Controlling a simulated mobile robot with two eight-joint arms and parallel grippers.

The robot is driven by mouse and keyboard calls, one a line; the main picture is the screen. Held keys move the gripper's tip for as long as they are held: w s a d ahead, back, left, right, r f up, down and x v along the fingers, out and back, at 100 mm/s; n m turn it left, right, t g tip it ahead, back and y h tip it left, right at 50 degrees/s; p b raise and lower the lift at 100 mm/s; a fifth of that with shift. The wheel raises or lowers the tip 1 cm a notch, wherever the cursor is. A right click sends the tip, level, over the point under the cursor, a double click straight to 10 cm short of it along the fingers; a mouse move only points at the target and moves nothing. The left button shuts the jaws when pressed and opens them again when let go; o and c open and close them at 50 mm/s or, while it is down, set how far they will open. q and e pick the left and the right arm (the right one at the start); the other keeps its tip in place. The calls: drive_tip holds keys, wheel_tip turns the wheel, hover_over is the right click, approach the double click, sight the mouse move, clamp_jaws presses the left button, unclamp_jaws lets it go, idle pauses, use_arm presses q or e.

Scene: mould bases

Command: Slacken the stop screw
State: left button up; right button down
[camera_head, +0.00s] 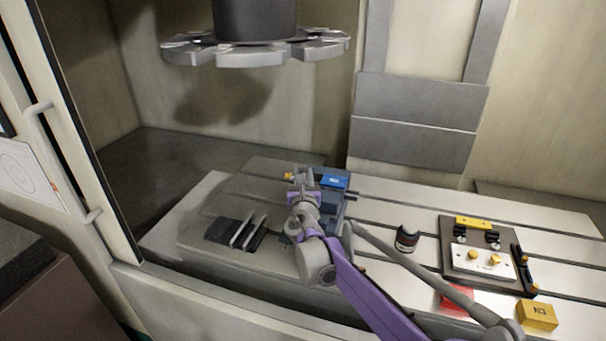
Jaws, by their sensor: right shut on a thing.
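My right arm comes in from the lower right, and its gripper (302,180) is at the vise-like fixture (346,204) on the machine table. The gripper is shut at a small brass-coloured screw (289,176) on the fixture's left end, which I take for the stop screw. The fingers and wrist hide much of the screw and the near side of the fixture. A blue block (334,181) sits on top of the fixture, just right of the fingers. My left gripper is not in view.
A tool carousel (256,50) hangs above. Dark upright plates (243,230) stand left of my wrist. The slotted table (400,198) is clear behind.

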drive_tip(key=c, duration=0.6)
unclamp_jaws()
drive_tip(key=shift+c, duration=0.2)
drive_tip(key=shift+s, duration=0.1)
drive_tip(key=s, duration=1)
drive_tip(key=shift+s+b, duration=0.3)
drive_tip(key=shift+b, duration=0.1)
